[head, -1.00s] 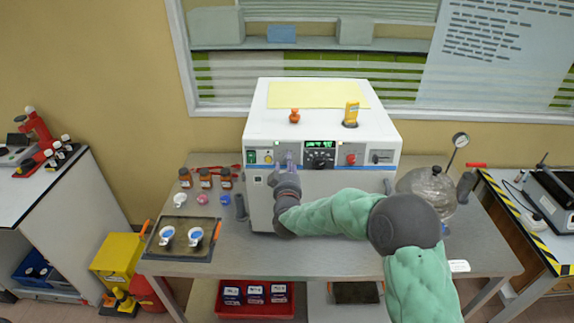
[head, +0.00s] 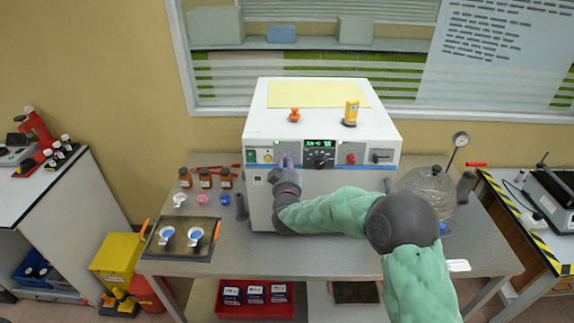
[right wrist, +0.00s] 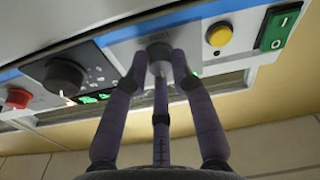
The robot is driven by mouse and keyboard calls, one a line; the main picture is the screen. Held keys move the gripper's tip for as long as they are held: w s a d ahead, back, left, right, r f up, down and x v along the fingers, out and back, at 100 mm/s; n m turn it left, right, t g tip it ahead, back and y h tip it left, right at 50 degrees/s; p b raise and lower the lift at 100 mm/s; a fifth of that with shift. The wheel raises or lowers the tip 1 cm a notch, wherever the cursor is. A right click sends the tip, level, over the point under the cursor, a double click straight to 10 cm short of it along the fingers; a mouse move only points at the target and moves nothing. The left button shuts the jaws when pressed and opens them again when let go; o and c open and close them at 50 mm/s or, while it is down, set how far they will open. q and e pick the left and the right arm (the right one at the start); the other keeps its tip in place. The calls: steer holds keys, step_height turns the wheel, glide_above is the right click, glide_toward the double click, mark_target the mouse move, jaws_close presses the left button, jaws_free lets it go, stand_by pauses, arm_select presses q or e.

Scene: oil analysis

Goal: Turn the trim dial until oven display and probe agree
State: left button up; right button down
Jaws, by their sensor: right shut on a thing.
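The white oven (head: 320,120) stands on the grey bench with its control panel facing me. My right gripper (head: 287,161) is at the panel's left part. In the right wrist view its fingers (right wrist: 160,62) are shut around a small grey dial (right wrist: 159,50), the trim dial by its place. The green oven display (head: 320,143) sits above a large black knob (head: 320,158); its digits are too small to read. The yellow handheld probe (head: 351,112) stands on the oven top; its reading cannot be made out. My left gripper is not in view.
A yellow button (right wrist: 219,35) and green switch (right wrist: 279,28) sit on one side of the dial, the black knob (right wrist: 65,75) and red button (right wrist: 18,98) on the other. Brown bottles (head: 205,178) and a tray (head: 181,252) are left on the bench, a glass vessel (head: 428,187) right.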

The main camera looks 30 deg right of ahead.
steer(key=shift+w+a+m+g+h+b, duration=0.1)
steer(key=shift+m+g+h+b, duration=0.3)
steer(key=shift+m+b, duration=1.25)
steer(key=shift+a+m+g+h+b, duration=0.1)
steer(key=shift+m+g+h+b, duration=0.3)
steer(key=shift+m, duration=2.35)
steer(key=shift+w+a+m+g+h+b, duration=0.1)
steer(key=shift+m+g+h+b, duration=0.3)
steer(key=shift+m+b, duration=1.25)
steer(key=shift+m+p, duration=0.55)
steer(key=shift+m, duration=0.2)
steer(key=c, duration=1.1)
jaws_free()
steer(key=shift+o, duration=0.2)
steer(key=shift+s, duration=0.1)
